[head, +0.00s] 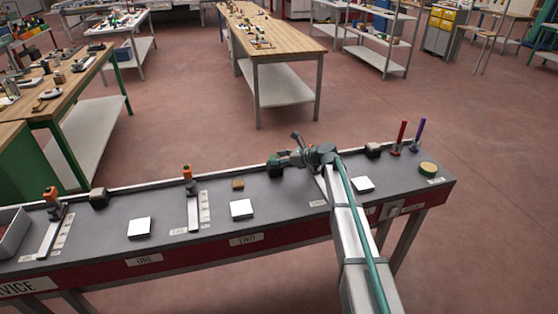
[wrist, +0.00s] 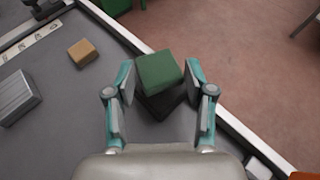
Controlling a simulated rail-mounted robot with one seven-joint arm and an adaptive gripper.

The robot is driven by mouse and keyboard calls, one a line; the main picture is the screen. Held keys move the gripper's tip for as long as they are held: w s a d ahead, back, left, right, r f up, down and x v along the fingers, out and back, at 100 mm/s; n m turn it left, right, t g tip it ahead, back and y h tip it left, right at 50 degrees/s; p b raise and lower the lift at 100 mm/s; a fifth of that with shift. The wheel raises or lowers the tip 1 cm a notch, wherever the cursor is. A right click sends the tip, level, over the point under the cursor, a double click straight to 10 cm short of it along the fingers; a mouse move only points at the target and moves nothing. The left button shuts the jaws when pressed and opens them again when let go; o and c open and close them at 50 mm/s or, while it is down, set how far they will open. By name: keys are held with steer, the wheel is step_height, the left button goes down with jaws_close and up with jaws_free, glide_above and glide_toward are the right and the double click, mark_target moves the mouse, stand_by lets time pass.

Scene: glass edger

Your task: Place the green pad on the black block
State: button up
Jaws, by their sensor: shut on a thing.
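The green pad (wrist: 158,72) is a square block between the two fingers of my gripper (wrist: 160,95) in the wrist view. My gripper is shut on it, with a finger at each side. The black block (wrist: 166,103) shows below the pad, near the bench's back edge, and is partly covered by it. I cannot tell whether the pad touches the block or is held just above it. In the head view my gripper (head: 284,160) is over the dark block (head: 275,171) at the back of the bench; the pad is hard to make out there.
A tan block (wrist: 82,52) and a pale square plate (head: 241,209) lie to the left on the grey bench. Other dark blocks stand at the left (head: 98,198) and right (head: 373,150). A raised rim (wrist: 225,110) runs along the back edge. Red and purple upright rods (head: 402,136) stand farther right.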

steer(key=shift+f, duration=0.7)
steer(key=shift+f, duration=0.2)
steer(key=o, duration=0.7)
steer(key=shift+r, duration=0.1)
steer(key=shift+r, duration=0.15)
steer(key=b+v, duration=0.2)
steer(key=v, duration=1)
steer(key=shift+b, duration=0.35)
